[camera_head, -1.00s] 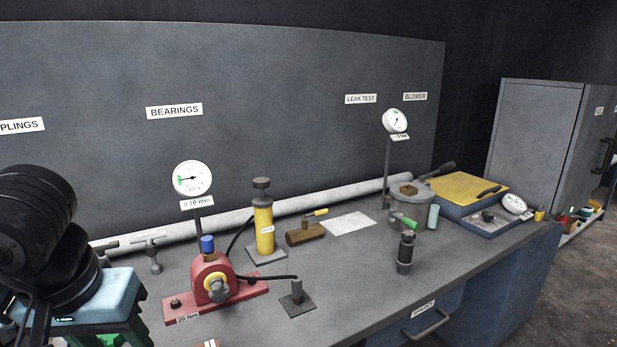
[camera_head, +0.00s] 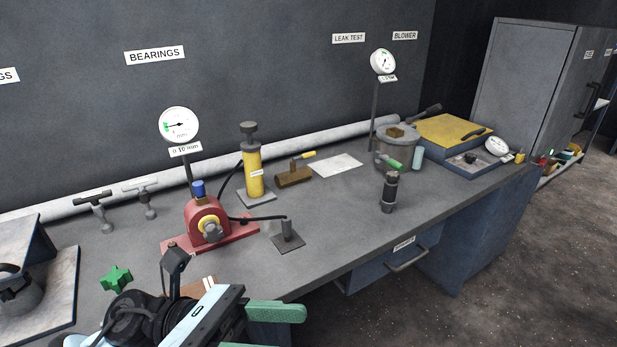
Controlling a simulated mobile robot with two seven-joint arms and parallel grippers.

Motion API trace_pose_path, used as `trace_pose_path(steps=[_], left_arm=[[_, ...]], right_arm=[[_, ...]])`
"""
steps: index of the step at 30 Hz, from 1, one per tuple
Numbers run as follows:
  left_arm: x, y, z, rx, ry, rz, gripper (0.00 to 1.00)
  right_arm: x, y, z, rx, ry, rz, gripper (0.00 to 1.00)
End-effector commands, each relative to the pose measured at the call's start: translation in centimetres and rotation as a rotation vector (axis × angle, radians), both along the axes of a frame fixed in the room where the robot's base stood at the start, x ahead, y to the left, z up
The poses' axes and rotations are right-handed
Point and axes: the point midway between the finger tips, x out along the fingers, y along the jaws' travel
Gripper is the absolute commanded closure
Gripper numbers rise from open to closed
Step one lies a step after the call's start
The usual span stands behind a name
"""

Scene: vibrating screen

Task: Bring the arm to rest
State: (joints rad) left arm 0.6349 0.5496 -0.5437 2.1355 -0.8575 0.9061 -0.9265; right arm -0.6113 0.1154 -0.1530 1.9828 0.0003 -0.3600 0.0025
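My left gripper (camera_head: 268,328) is at the bottom of the head view, over the front edge of the bench. Its arm comes in from the lower left. Two green fingers point right, with a gap between them and nothing seen in it; the lower finger is cut off by the picture edge. The gripper appears clear of the bench objects. My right gripper is not in view.
The grey bench (camera_head: 345,240) holds a red bearing stand (camera_head: 207,222), a green star knob (camera_head: 116,278), a yellow cylinder (camera_head: 253,172), a small dark stand (camera_head: 288,238) and a black cylinder (camera_head: 389,192). Open floor (camera_head: 540,270) lies at the right.

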Motion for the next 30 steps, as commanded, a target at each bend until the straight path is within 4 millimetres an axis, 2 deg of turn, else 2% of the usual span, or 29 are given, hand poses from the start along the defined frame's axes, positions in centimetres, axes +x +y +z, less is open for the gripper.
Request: trace_pose_path(steps=[1,4,8,11,12,14,16,20,24,27,30], left_arm=[[0.8,0.2,-0.1,-0.062,0.150,0.037,0.53],[2.8,1.1,-0.9,-0.179,0.444,0.108,0.53],[5.3,3.0,-3.7,-0.335,0.833,0.198,0.53],[6.8,4.9,-7.2,-0.461,1.133,0.265,0.53],[7.1,5.7,-9.0,-0.514,1.254,0.294,0.53],[7.3,7.0,-11.9,-0.595,1.432,0.336,0.53],[7.0,8.6,-15.7,-0.696,1.639,0.387,0.53],[4.6,11.3,-23.2,-0.900,2.006,0.485,0.53],[-0.2,13.7,-30.6,-1.125,2.343,0.592,0.53],[-4.4,14.9,-35.0,-1.284,2.536,0.668,0.53],[-8.5,15.7,-38.1,-1.425,2.681,0.735,0.53]], right_arm=[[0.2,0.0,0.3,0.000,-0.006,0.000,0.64],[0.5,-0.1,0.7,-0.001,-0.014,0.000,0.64],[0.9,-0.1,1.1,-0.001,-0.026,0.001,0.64],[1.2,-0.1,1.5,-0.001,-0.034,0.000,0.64],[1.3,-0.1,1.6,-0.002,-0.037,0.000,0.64],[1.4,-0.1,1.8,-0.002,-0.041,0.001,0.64],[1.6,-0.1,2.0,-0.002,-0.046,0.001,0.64],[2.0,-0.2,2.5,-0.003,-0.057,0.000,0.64],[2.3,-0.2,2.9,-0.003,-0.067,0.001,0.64],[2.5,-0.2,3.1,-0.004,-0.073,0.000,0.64],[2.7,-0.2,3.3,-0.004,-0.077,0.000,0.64]])
